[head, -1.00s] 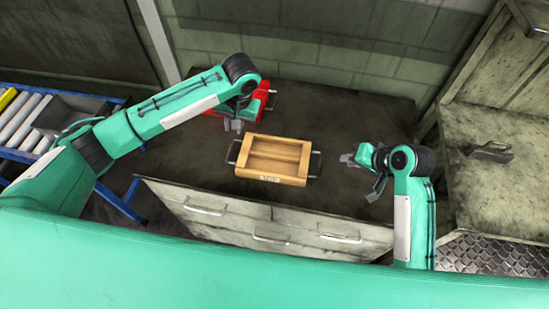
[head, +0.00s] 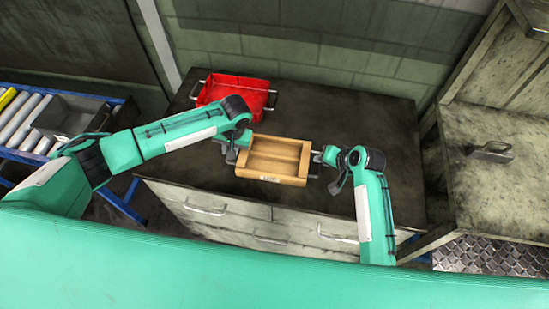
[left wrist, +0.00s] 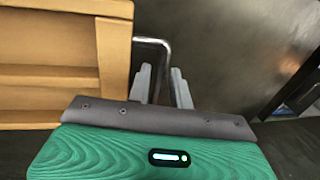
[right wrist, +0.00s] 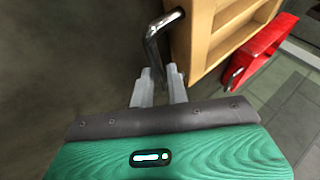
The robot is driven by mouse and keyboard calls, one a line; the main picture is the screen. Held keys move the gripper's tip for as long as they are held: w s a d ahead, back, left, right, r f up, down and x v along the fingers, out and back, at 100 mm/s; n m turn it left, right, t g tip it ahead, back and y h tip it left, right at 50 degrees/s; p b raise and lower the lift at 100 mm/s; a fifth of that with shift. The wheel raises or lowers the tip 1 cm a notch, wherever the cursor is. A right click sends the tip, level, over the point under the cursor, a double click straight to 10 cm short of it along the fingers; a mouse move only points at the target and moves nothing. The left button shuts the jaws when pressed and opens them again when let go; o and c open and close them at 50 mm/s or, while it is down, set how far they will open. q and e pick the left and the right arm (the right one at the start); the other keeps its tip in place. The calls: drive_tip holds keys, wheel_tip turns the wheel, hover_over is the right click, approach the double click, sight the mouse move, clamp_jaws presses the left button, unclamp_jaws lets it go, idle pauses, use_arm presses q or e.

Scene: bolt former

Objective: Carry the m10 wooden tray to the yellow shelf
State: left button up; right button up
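The wooden tray (head: 272,179), with a small label on its front, sits on the dark top of a drawer cabinet. It has a metal handle at each short side. My left gripper (head: 231,153) is at the tray's left handle. In the left wrist view its fingers (left wrist: 162,85) are apart, with the handle (left wrist: 166,55) between them. My right gripper (head: 322,158) is at the right handle. In the right wrist view its fingers (right wrist: 160,82) are apart, with the handle (right wrist: 152,45) reaching between them. No yellow shelf is recognisable.
A red tray (head: 243,82) stands behind the wooden tray, near the wall. A roller conveyor with a grey bin (head: 66,114) is at the left. A worn bench (head: 520,190) with a metal handle-like object stands at the right. The cabinet top right of my right arm is clear.

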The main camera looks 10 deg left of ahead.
use_arm(q)
clamp_jaws()
use_arm(e)
clamp_jaws()
use_arm(q)
drive_tip(key=shift+r, duration=0.1)
use_arm(e)
drive_tip(key=shift+r, duration=0.1)
